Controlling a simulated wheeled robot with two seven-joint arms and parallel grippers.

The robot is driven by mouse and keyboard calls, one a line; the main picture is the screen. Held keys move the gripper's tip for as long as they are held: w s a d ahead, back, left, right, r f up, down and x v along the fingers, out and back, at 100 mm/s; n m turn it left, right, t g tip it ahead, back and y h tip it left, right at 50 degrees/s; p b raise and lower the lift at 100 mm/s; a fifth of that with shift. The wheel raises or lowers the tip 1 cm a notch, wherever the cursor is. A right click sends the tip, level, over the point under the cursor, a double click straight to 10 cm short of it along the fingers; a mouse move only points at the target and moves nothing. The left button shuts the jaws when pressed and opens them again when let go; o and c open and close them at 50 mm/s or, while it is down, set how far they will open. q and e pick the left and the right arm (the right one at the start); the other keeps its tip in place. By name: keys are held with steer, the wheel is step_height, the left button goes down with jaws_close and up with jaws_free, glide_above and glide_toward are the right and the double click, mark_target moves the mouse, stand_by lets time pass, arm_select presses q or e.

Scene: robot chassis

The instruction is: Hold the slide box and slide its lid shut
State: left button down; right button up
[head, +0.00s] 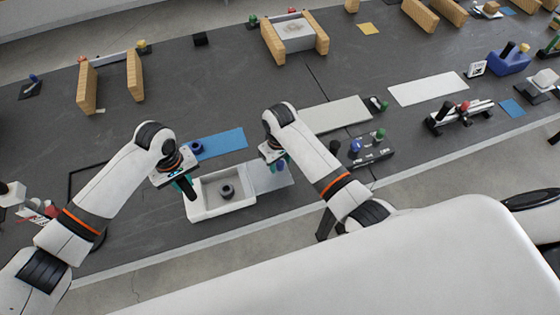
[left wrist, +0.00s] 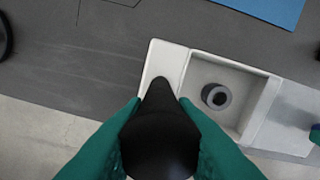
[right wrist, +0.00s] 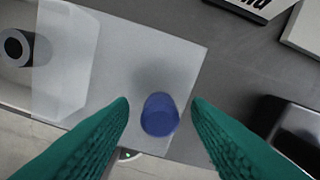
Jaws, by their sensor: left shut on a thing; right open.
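The slide box (head: 205,212) is an open white tray near the table's front edge, with a dark ring (head: 227,191) inside. Its lid (head: 270,181) is a pale, see-through plate with a blue knob (right wrist: 159,115). The lid sticks out to the right of the box and overlaps only its right end. The box's black handle (left wrist: 160,135) rises from its left end. My left gripper (head: 186,186) is shut on this handle. My right gripper (right wrist: 160,108) is open above the lid, its fingers on either side of the knob and apart from it.
A blue mat (head: 222,143) lies behind the box. A light grey plate (head: 335,115) and a dark block with coloured knobs (head: 368,155) lie to the right. Wooden blocks (head: 86,88) stand further back. Bare table lies left of the box.

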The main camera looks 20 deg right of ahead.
arm_select(q)
steer(key=shift+s+a+f, duration=0.1)
steer(key=shift+s+f, duration=0.1)
steer(key=shift+f, duration=0.05)
arm_select(e)
steer(key=shift+f, duration=0.45)
steer(key=shift+c, duration=0.5)
jaws_close()
steer(key=a, duration=1.2)
steer(key=shift+a, duration=0.35)
steer(key=shift+o, duration=0.5)
jaws_free()
steer(key=shift+r, duration=0.15)
step_height(320, 180, up, 12)
steer(key=shift+s, duration=0.1)
